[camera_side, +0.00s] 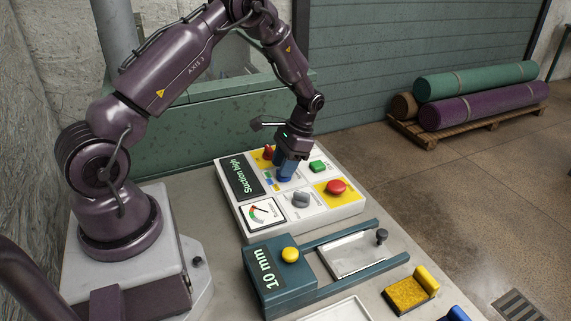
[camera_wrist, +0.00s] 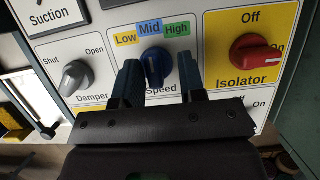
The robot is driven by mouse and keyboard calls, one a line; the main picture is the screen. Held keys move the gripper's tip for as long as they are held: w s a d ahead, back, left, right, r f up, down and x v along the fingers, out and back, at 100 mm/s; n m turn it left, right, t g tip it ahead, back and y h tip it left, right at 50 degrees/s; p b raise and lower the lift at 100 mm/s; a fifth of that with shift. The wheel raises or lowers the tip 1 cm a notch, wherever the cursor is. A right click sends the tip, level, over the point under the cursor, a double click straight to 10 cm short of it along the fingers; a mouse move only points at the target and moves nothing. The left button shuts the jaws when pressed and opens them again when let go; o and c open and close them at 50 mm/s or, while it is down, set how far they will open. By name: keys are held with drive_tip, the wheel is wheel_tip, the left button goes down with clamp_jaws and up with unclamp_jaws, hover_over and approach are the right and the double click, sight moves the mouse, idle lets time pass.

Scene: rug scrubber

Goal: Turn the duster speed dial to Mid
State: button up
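The speed dial is a blue knob (camera_wrist: 157,66) on a white panel tile, above the partly hidden word "Speed". Over it are a yellow Low label (camera_wrist: 125,39), a blue Mid label (camera_wrist: 150,28) and a green High label (camera_wrist: 177,30). The knob's pointer mark is too small to read. My gripper (camera_wrist: 160,75) has one finger on each side of the knob, with what looks like a narrow gap on both sides. In the side view my gripper (camera_side: 285,172) is down at the panel and hides most of the knob.
The grey Damper knob (camera_wrist: 76,77) is left of the dial; the red Isolator knob (camera_wrist: 255,55) is right. A teal press (camera_side: 270,288) stands in front.

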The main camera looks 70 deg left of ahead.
drive_tip(key=shift+s+d+f, duration=0.1)
drive_tip(key=shift+d+f, duration=0.2)
drive_tip(key=shift+d, duration=0.2)
drive_tip(key=shift+a+r, duration=0.15)
drive_tip(key=shift+w+r, duration=0.2)
drive_tip(key=v, duration=1.2)
drive_tip(key=shift+w+r, duration=0.15)
drive_tip(key=shift+r, duration=0.05)
drive_tip(key=s+d+r+t, duration=1)
drive_tip(key=s+d+r, duration=0.7)
drive_tip(key=s, duration=0.3)
drive_tip(key=shift+s+r, duration=0.2)
drive_tip(key=shift+s, duration=0.15)
